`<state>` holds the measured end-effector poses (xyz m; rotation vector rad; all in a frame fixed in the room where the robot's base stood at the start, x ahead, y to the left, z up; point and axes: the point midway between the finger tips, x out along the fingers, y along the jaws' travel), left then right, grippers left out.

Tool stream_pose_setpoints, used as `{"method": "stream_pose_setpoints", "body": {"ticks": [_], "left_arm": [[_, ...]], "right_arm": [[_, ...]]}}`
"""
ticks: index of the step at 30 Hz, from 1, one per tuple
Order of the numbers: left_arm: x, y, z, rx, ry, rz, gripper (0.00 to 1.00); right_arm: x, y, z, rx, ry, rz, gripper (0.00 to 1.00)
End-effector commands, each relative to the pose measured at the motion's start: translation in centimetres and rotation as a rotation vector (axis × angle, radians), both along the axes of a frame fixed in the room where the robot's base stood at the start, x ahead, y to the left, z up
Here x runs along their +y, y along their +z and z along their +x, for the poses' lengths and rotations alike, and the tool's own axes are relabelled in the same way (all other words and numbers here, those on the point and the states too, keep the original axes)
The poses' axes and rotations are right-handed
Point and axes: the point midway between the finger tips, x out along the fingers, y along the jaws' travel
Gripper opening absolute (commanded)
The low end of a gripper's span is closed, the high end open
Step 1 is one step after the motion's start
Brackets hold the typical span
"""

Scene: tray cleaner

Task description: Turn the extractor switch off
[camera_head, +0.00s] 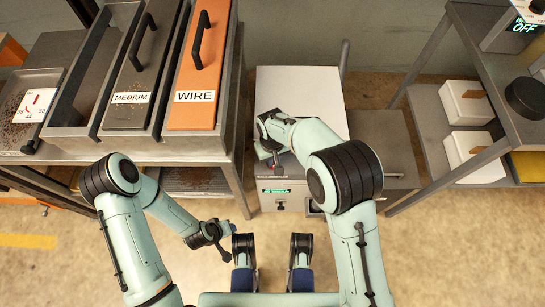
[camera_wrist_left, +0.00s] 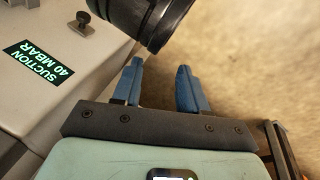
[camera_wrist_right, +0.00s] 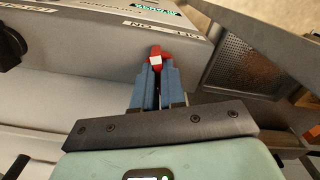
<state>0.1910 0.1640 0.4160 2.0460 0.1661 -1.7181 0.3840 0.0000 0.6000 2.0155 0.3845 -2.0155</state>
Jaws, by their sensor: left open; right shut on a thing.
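The extractor (camera_head: 300,90) is a pale box on the floor between the two benches, with a small green-lit display (camera_head: 275,191) on its front. Its red switch lever with a white patch (camera_wrist_right: 157,55) shows in the right wrist view, beside a printed on/off label (camera_wrist_right: 262,35). My right gripper (camera_wrist_right: 155,68) is shut on the red lever; in the head view the arm partly hides it. My left gripper (camera_wrist_left: 158,68) is open and empty in front of the extractor, near a display reading "SUCTION 40 MBAR" (camera_wrist_left: 40,60).
A left bench holds lidded trays marked MEDIUM (camera_head: 130,97) and WIRE (camera_head: 195,96). A right shelf holds white boxes (camera_head: 466,103) and a device whose display reads OFF (camera_head: 524,27). A black cylinder (camera_wrist_left: 150,18) is close ahead of my left fingers. Bare floor shows between the benches.

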Motion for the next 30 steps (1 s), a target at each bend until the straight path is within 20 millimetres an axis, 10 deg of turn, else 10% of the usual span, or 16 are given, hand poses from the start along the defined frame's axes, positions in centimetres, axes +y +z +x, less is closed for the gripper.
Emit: {"method": "stream_pose_setpoints", "body": {"ticks": [30], "left_arm": [[-1.7,2.4,-3.4,0.091,-0.037,-0.044,0.43]], "right_arm": [[0.0,0.0,0.0,-0.001,0.946,0.001,0.00]]}}
